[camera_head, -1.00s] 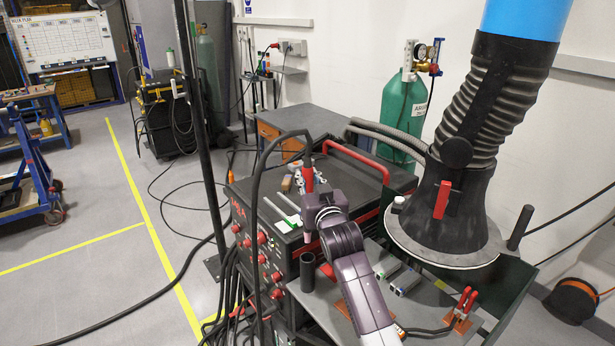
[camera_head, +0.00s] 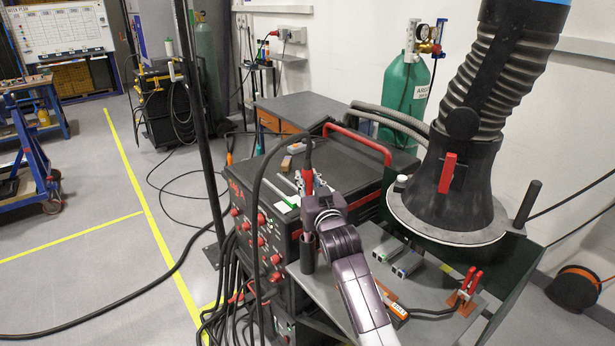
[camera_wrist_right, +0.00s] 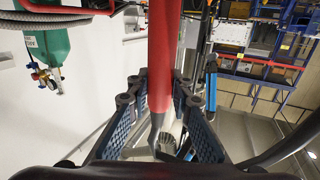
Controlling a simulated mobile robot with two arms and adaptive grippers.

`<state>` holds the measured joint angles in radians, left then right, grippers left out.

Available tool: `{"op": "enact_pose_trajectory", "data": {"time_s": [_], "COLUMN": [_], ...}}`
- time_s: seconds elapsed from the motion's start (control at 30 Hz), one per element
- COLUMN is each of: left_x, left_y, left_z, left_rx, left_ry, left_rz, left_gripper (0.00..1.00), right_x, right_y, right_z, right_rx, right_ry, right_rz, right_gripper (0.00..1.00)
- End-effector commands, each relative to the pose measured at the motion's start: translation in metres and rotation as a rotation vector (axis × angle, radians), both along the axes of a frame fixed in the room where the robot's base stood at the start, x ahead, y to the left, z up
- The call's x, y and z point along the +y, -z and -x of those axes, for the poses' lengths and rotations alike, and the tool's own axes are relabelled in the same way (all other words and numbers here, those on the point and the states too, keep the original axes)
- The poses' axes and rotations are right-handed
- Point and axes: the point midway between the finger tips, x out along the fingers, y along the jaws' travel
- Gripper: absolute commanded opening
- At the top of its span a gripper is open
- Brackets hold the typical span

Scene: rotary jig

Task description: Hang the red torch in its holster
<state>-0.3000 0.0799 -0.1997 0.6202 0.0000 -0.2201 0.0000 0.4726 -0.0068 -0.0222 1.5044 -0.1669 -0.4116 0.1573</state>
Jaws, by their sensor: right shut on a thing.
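The red torch (camera_head: 308,178) stands roughly upright, with its black cable arching away from its top. My right gripper (camera_head: 313,207) is shut around the torch; the wrist view also shows the red torch (camera_wrist_right: 164,60) running between the blue-padded fingers of this gripper (camera_wrist_right: 158,112). The holster, a dark upright tube (camera_head: 308,257), is at the left edge of the grey shelf, directly below the gripper. The torch's lower end is at the tube's mouth in the head view; I cannot tell how far it is inside. My left gripper is not in view.
The welding machine (camera_head: 345,165) with its red handle stands behind the gripper. A large black extraction hood (camera_head: 455,180) hangs to the right. The grey shelf (camera_head: 345,300) carries small grey blocks (camera_head: 406,264) and red-handled clamps (camera_head: 466,288). A green gas cylinder (camera_head: 403,95) stands behind.

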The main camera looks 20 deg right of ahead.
Motion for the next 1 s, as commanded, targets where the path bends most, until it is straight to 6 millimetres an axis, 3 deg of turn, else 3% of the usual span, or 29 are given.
{"op": "enact_pose_trajectory", "data": {"time_s": [0.6,1.0], "left_x": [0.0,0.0], "left_y": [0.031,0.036], "left_z": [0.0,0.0], "left_rx": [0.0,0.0], "left_ry": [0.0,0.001], "left_rz": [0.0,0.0], "left_gripper": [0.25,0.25], "right_x": [0.0,0.0], "right_y": [0.046,0.054], "right_z": [0.0,0.0], "right_rx": [-0.006,-0.006], "right_ry": [0.0,0.0], "right_rz": [0.0,0.0], "right_gripper": [0.0,0.0]}}
